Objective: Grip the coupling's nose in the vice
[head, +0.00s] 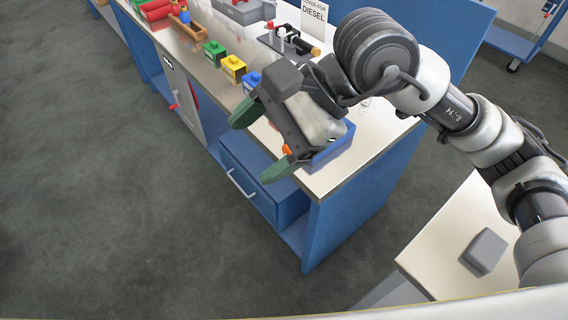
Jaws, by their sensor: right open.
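My right gripper (258,145) is open, its two green-tipped fingers spread over the near front edge of the workbench (345,178). I see nothing between the fingers. A black cylinder with a brass-coloured end (303,45) lies by a dark plate on the bench, behind the gripper; it may be the coupling, but I cannot tell. I cannot make out a vice for certain; my right gripper and wrist hide part of the bench top. My left gripper is not in view.
A blue tray (343,138) is partly hidden under my right gripper. Green (214,52), yellow (233,68) and blue (250,80) boxes stand along the bench edge. A DIESEL sign (313,14) stands behind. A light table (440,258) with a grey block (484,251) is at lower right. The floor at left is clear.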

